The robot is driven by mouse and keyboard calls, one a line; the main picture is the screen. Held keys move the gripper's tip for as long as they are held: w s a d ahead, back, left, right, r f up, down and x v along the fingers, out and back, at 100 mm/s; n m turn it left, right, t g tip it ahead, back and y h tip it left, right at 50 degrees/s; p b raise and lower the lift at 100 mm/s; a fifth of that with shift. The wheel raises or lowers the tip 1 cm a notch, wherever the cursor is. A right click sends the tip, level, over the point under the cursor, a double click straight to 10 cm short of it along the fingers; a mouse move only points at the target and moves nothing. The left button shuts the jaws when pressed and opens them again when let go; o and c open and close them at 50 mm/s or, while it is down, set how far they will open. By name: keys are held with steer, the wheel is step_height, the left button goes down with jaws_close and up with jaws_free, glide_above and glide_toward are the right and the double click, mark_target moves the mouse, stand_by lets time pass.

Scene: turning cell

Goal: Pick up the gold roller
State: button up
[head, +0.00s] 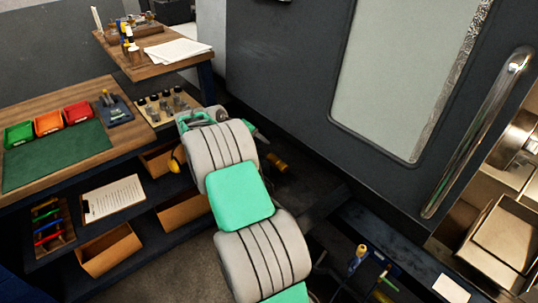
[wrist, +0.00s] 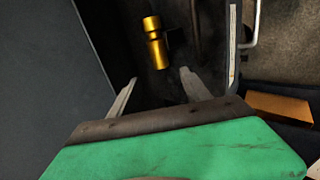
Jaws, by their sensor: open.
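The gold roller (wrist: 156,45) is a short stepped cylinder in shiny gold. In the wrist view it lies on a dark surface, beyond the fingertips and roughly between their lines. In the head view the gold roller (head: 278,163) shows low beside the dark machine, just right of my arm's end. My gripper (wrist: 160,76) is open and empty, its two pale fingers apart and pointing toward the roller without touching it. In the head view my arm hides most of the gripper.
A dark machine with a window (head: 400,80) and a chrome handle (head: 478,130) stands to the right. A wooden bench (head: 60,105) with a green mat (head: 55,155) and coloured bins is on the left. Shelves below hold a clipboard (head: 112,198) and open boxes.

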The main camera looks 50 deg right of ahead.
mark_target(268, 156)
steer(key=p+x, duration=0.2)
steer(key=x, duration=0.5)
steer(key=shift+f, duration=0.3)
steer(key=shift+c, duration=0.3)
jaws_close()
